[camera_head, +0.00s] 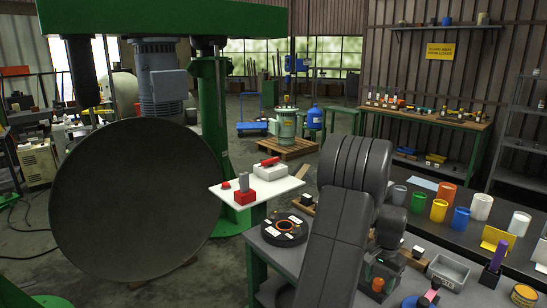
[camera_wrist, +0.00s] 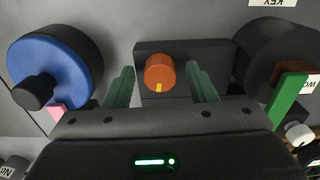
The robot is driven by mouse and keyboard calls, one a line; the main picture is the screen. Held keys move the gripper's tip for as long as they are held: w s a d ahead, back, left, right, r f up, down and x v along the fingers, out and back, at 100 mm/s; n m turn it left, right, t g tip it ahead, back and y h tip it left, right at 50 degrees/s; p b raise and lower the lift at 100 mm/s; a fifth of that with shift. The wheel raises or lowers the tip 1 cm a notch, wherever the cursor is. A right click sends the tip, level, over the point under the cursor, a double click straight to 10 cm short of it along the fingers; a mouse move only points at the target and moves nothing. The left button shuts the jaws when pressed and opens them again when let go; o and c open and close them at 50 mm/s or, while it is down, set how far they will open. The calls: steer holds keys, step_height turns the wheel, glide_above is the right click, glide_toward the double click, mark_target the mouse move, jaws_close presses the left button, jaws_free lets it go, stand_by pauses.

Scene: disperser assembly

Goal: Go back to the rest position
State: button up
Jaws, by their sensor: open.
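My gripper (camera_wrist: 162,80) is open in the wrist view, with one green-grey finger on each side of an orange knob (camera_wrist: 160,72). A gap shows between the knob and each finger, and nothing is held. The knob has a small yellow mark and stands on a dark block (camera_wrist: 215,52). In the head view my gripper (camera_head: 385,268) is low over the grey workbench, partly behind my dark arm. The orange knob also shows there (camera_head: 377,284), at the gripper's lower end.
A blue-topped round part (camera_wrist: 52,72) lies left of my gripper; a dark round part (camera_wrist: 272,50) and green piece (camera_wrist: 288,98) lie right. In the head view, a grey bin (camera_head: 448,271), a black disc (camera_head: 284,228) and several coloured cups crowd the benches. A large dark dish (camera_head: 135,200) stands left.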

steer(key=m, duration=0.3)
steer(key=shift+m+p, duration=0.9)
steer(key=shift+m, duration=1.5)
